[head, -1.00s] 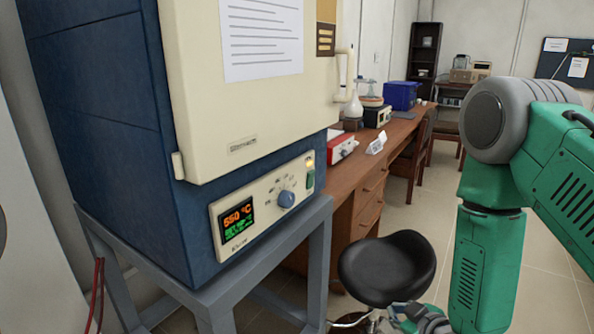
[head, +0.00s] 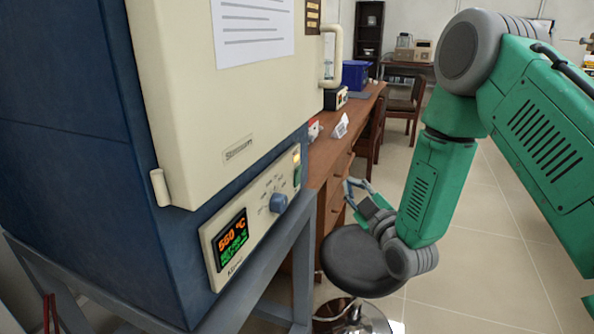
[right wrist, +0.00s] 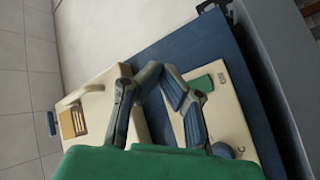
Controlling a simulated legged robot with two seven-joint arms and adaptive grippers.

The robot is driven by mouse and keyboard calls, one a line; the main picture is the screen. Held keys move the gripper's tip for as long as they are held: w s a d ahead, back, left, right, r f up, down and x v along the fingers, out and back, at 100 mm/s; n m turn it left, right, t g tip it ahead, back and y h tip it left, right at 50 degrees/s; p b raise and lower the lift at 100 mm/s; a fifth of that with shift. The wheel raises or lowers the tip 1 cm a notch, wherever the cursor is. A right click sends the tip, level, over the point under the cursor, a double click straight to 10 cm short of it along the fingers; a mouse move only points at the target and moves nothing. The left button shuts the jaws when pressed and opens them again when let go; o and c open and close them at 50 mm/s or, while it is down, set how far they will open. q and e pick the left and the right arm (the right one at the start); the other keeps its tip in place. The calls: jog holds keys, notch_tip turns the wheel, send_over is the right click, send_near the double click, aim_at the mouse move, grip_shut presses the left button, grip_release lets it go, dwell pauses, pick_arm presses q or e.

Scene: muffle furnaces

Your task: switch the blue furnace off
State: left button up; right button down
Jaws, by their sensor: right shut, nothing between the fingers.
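The blue furnace (head: 75,130) with a cream door (head: 235,115) fills the left of the head view. Its slanted control panel (head: 215,272) has a lit display (head: 231,240) with orange and green figures, a blue knob (head: 279,203), a green switch (head: 297,176) and a glowing lamp (head: 296,156). My right gripper (head: 350,183) is shut and empty, to the right of the panel and apart from it. In the right wrist view, the gripper's fingers (right wrist: 157,72) show in front of the furnace, beside the green switch (right wrist: 203,83); the knob (right wrist: 222,150) is partly hidden. My left gripper is out of view.
A grey stand (head: 302,270) carries the furnace. A black stool (head: 350,262) stands below my right gripper. A wooden desk (head: 328,160) with a blue box (head: 356,74) runs behind. Open tiled floor (head: 480,240) lies at the right.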

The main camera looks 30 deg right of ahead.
aim_at(298, 176)
jog(key=w+a+r, duration=0.1)
jog(key=w+a, duration=0.5)
jog(key=shift+w+a, duration=0.2)
jog(key=shift+w, duration=0.15)
jog(key=shift+r, duration=0.1)
dwell(1.4)
jog(key=shift+w+a+r, duration=0.15)
jog(key=shift+w+a, duration=0.1)
jog(key=shift+w+a, duration=0.2)
jog(key=shift+w, duration=0.05)
dwell(0.7)
dwell(0.3)
jog(key=shift+s+d, duration=0.55)
jog(key=shift+s, duration=0.05)
